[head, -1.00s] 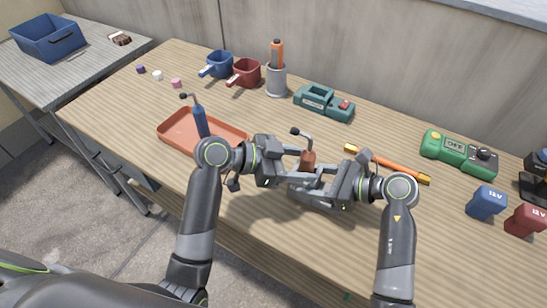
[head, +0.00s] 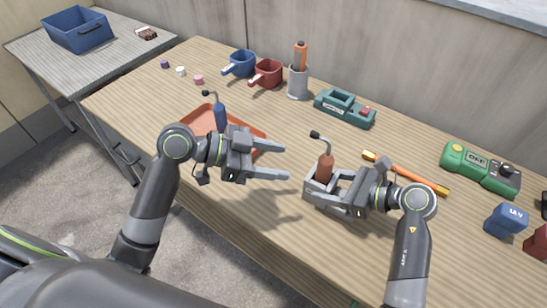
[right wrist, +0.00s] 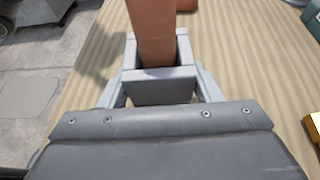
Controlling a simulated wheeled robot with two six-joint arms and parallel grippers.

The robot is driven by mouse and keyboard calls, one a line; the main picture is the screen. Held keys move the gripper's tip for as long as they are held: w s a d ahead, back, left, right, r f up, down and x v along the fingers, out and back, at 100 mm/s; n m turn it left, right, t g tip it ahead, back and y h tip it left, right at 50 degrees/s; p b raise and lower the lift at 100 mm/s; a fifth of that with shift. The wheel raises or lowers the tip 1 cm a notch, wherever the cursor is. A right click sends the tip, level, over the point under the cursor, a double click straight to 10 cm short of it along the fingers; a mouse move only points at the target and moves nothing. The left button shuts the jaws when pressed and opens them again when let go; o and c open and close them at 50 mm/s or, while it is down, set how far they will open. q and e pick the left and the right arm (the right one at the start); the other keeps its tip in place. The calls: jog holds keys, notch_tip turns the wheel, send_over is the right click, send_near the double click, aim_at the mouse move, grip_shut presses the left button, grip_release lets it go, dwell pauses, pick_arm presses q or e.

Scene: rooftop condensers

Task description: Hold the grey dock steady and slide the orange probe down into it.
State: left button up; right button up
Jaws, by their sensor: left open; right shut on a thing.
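The orange probe (head: 325,168), a red-brown handle with a bent dark tip on top, stands upright in the grey dock. In the right wrist view the probe (right wrist: 153,35) goes down into the square grey frame of the dock (right wrist: 160,86); its lower end is hidden inside. My right gripper (head: 328,190) is shut on the dock at the table's front, with a finger along each side. My left gripper (head: 287,162) is open and empty, to the left of the dock and apart from it.
An orange tray (head: 258,134) with a blue probe (head: 220,117) lies behind my left gripper. Blue (head: 239,63) and red (head: 267,73) mugs and a grey cup (head: 298,83) stand at the back. An orange pen-like tool (head: 405,172) lies right of the dock.

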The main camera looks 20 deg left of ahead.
jog(key=o, duration=1.6)
jog(key=p+v, duration=0.2)
jog(key=v, duration=0.7)
jog(key=shift+p, duration=0.3)
